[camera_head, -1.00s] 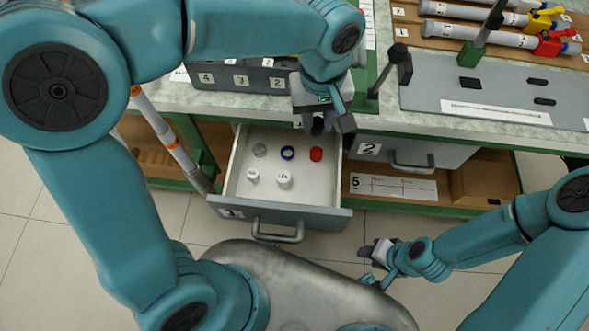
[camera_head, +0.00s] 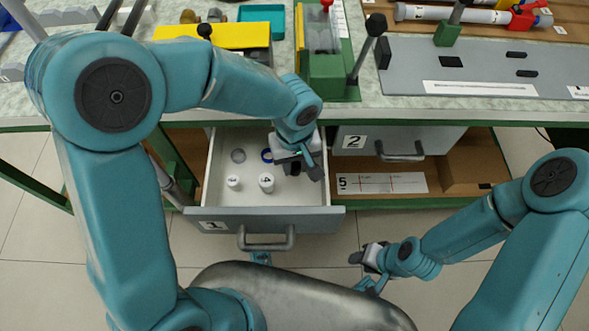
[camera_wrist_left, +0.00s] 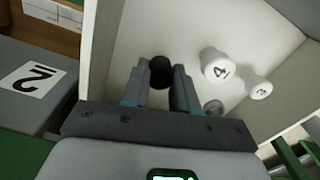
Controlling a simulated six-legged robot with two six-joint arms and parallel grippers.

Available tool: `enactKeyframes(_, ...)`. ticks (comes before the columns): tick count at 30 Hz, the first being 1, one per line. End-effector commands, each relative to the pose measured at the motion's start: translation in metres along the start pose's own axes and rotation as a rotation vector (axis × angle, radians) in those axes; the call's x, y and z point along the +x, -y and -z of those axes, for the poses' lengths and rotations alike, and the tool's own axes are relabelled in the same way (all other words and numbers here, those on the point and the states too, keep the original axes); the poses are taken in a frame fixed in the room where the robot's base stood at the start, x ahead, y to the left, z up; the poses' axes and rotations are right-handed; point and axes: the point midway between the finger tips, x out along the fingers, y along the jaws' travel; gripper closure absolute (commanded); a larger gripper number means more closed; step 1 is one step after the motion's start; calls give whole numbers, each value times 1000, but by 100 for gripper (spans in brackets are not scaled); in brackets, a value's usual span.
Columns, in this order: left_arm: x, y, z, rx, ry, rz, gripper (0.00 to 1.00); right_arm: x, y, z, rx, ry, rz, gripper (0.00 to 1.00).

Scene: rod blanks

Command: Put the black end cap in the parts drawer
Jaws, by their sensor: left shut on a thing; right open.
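The parts drawer (camera_head: 290,221), with a grey front labelled 1, stands pulled out below the bench. My left gripper (camera_head: 297,168) is inside its outline, over the right part of the drawer. In the left wrist view the left gripper (camera_wrist_left: 160,85) is shut on the black end cap (camera_wrist_left: 160,70), a dark round piece between the fingertips. The drawer's pale floor (camera_wrist_left: 130,40) lies beyond it; whether the cap touches the floor I cannot tell. My right gripper (camera_head: 366,258) is open and empty, low in front of the bench at right.
Closed drawer 2 (camera_head: 430,140) is at right. The bench edge (camera_head: 450,118) runs above.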

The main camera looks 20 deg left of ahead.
Motion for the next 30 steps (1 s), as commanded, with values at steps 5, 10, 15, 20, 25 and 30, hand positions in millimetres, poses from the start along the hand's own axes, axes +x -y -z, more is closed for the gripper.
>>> enactKeyframes(5,31,1,0,0,3,3,89,10,-4,0,0,0,0,57)
enactKeyframes(10,30,0,0,0,0,1,89,9,-3,0,0,0,0,57)
enactKeyframes(15,34,0,0,0,1,1,89,13,-5,0,0,0,0,57)
enactKeyframes(20,33,0,0,0,1,1,47,12,-4,0,0,0,0,57)
enactKeyframes(25,33,0,0,0,1,1,47,12,-4,0,0,0,0,57)
enactKeyframes(30,25,0,0,0,0,1,47,6,-2,0,0,0,0,57)
